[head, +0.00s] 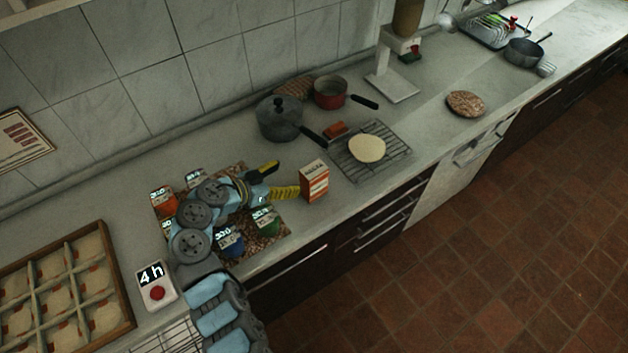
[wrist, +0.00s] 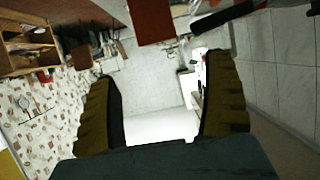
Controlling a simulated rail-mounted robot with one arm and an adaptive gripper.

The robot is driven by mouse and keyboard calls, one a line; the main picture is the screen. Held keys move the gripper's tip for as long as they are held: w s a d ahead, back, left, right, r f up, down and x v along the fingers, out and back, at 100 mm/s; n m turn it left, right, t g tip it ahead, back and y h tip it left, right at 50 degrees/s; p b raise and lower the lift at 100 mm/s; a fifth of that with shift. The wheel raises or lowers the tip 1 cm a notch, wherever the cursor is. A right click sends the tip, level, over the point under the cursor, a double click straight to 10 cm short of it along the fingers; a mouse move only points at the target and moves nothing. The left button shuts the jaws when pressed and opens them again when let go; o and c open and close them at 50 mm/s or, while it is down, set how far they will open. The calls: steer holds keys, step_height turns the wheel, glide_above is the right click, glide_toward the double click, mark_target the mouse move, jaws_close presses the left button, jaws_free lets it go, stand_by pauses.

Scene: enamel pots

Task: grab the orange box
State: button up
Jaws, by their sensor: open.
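The orange box (head: 314,181), with a pale label band, stands upright on the counter right of my gripper in the head view. My gripper (head: 287,179) has two yellow fingers spread apart, pointing right toward the box. The fingertips are close to its left side, with nothing seen between them. In the wrist view my gripper (wrist: 160,68) is open, one finger at each side. A flat orange-brown face at the top centre, beyond the fingertips, appears to be the orange box (wrist: 152,20); its upper part is cut off by the frame.
Behind the box are a wire rack (head: 372,160) with a pale round flatbread, a grey pot (head: 280,120) and a red pan (head: 330,92). Labelled enamel pots, including a green one (head: 265,221), stand under my arm. The counter's front edge is close to the box.

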mark_target(312, 170)
steer(key=x, duration=0.5)
steer(key=shift+w+d+f+p, duration=0.15)
steer(key=shift+w+d+p, duration=0.05)
steer(key=shift+p, duration=0.1)
steer(key=shift+p+x, duration=0.3)
steer(key=shift+x, duration=0.5)
steer(key=shift+w+d+f, duration=0.2)
steer(key=shift+w+d, duration=0.2)
steer(key=shift+d, duration=0.1)
steer(key=shift+x, duration=1.1)
steer(key=shift+f, duration=0.15)
steer(key=c, duration=1.4)
